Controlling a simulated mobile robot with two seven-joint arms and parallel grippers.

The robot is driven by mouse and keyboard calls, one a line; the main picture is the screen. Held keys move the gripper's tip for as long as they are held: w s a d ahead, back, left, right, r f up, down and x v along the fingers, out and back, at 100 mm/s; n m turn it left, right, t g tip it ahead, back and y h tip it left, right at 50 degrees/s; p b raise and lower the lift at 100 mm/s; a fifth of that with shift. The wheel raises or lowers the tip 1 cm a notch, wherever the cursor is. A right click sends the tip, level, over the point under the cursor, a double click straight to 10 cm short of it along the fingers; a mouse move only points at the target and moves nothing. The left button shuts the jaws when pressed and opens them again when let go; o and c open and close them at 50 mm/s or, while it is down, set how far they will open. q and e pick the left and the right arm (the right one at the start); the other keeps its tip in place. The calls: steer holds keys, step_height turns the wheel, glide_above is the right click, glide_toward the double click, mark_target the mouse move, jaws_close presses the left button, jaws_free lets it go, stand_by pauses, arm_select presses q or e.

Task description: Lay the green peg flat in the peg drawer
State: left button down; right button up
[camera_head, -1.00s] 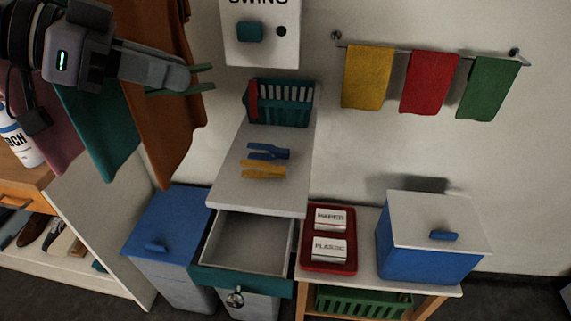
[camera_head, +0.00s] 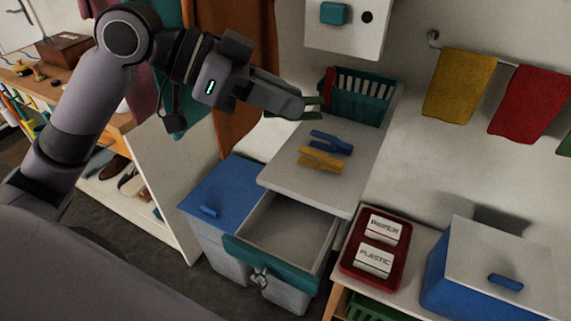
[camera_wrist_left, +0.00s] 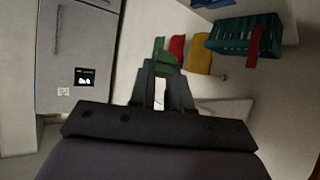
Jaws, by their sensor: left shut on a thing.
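My left gripper (camera_head: 298,107) is shut on the green peg (camera_head: 314,101), whose prongs stick out past the fingertips to the right. It holds the peg in the air in front of the teal basket, above the back left of the grey worktop. In the left wrist view the peg (camera_wrist_left: 161,66) shows dark green at the fingertips. The peg drawer (camera_head: 258,257), with a teal front and a pale inside, is pulled open below the worktop and looks empty. The gripper is above and behind the drawer. My right gripper is not in view.
A blue peg (camera_head: 331,142) and a yellow peg (camera_head: 321,160) lie on the worktop (camera_head: 345,185). The teal basket (camera_head: 362,97) stands behind them. A blue-lidded bin (camera_head: 222,197) is left of the drawer, and a red tray (camera_head: 350,262) is on its right.

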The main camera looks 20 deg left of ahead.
mark_target(283, 180)
arm_select(q)
step_height(283, 180, down, 12)
steer(key=shift+f+b, duration=0.1)
steer(key=shift+b, duration=0.4)
steer(key=shift+f, duration=0.15)
steer(key=c, duration=1)
jaws_free()
steer(key=shift+c, duration=0.2)
steer(key=b+v, duration=0.2)
steer(key=v, duration=0.8)
steer(key=shift+a+r, duration=0.2)
steer(key=shift+a, duration=0.05)
steer(key=shift+o, duration=0.2)
steer(key=shift+v, duration=0.8)
